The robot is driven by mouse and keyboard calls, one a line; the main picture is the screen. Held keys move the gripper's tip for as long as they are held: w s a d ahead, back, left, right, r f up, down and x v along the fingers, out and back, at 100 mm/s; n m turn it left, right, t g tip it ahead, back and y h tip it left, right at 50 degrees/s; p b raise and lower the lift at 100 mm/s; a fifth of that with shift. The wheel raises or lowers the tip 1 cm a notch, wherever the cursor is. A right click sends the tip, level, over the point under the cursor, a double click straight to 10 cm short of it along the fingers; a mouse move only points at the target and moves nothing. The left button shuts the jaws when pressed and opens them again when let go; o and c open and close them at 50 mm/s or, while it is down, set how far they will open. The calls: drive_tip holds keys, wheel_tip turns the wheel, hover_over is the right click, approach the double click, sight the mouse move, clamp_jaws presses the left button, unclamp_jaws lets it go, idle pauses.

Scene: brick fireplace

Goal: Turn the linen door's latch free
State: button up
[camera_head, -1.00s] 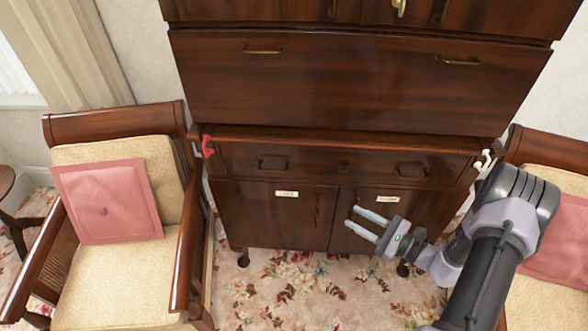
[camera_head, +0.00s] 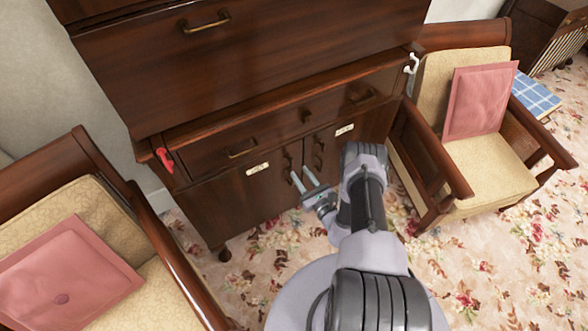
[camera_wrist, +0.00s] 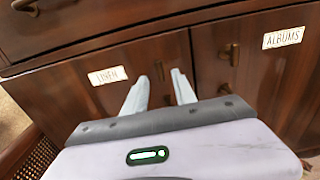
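The linen door (camera_head: 242,194) is the left lower door of a dark wood cabinet and looks closed. Its white label (camera_wrist: 108,76) reads "LINEN" in the wrist view. A small dark latch (camera_head: 287,160) sits near the door's right edge. In the wrist view the latch is largely hidden around the fingertips, and its angle is unclear. My gripper (camera_head: 300,172) is open, its two pale fingers pointing at this edge of the door. In the wrist view the fingers (camera_wrist: 160,76) are apart. I cannot tell whether they touch the latch.
The albums door (camera_wrist: 270,80), with its own latch (camera_wrist: 233,53), is right of the linen door. A drawer (camera_head: 270,130) runs above both. A red hook (camera_head: 164,160) and a white hook (camera_head: 411,64) flank the cabinet. Armchairs with pink cushions (camera_head: 65,275) (camera_head: 478,100) stand on either side.

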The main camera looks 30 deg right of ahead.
sight(292, 163)
drive_tip(key=w+b, duration=0.1)
drive_tip(key=w, duration=0.4)
drive_tip(key=shift+a, duration=0.15)
drive_tip(key=shift+s, duration=0.1)
clamp_jaws()
drive_tip(key=m+b, duration=0.2)
drive_tip(key=m, duration=0.1)
drive_tip(key=shift+f, duration=0.15)
drive_tip(key=m+b, duration=0.3)
drive_tip(key=m, duration=0.4)
drive_tip(key=m+b, duration=0.3)
drive_tip(key=m, duration=0.4)
drive_tip(key=shift+d+f+m, duration=0.1)
drive_tip(key=shift+d+m, duration=0.1)
drive_tip(key=shift+m, duration=0.2)
